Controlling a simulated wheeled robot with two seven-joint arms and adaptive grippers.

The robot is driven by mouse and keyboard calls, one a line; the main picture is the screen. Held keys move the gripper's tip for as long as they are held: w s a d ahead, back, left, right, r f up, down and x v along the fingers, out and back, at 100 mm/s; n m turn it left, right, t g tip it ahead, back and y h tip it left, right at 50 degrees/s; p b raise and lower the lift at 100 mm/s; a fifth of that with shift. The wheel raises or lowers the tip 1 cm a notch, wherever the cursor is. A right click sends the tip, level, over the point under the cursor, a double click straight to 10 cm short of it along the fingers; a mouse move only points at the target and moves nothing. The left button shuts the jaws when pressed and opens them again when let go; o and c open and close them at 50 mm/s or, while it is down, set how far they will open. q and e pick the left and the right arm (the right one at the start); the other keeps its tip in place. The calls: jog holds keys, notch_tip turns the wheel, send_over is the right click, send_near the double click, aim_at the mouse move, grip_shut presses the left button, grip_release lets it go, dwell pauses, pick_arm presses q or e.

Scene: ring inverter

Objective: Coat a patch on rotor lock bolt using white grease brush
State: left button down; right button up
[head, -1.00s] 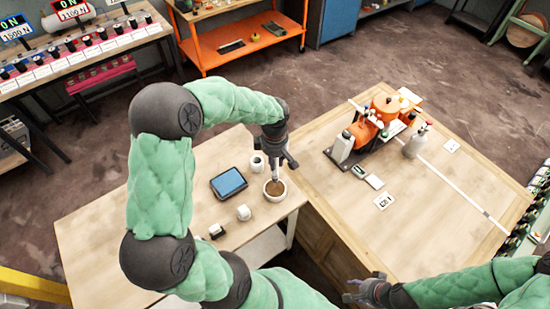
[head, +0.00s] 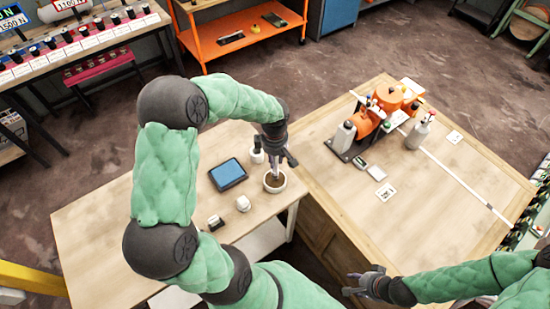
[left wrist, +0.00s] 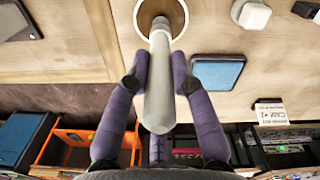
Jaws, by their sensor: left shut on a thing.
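My left gripper (head: 278,158) is above a small white pot (head: 284,186) with brown inside, on the left table. It is shut on the pale grey cylindrical handle of the brush (left wrist: 160,85). In the left wrist view, purple fingers hold the handle from both sides. The handle's far end points into the pot (left wrist: 141,24), and the bristles are hidden. My right gripper (head: 362,284) is at the lower right, empty, with its fingers apart. An orange machine (head: 388,97) stands on the right table. I cannot make out the rotor lock bolt.
A tablet (head: 228,174), a white cup (head: 243,203), a small black-and-white item (head: 216,222) and another white holder (head: 257,156) stand around the pot.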

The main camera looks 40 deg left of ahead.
pick_arm(q)
jog(key=shift+f+b, duration=0.45)
jog(key=shift+f, duration=0.05)
dwell(0.8)
jog(key=shift+d+f, duration=0.1)
dwell(1.6)
jog(key=shift+r+p, duration=1.8)
jog(key=shift+r, duration=1.75)
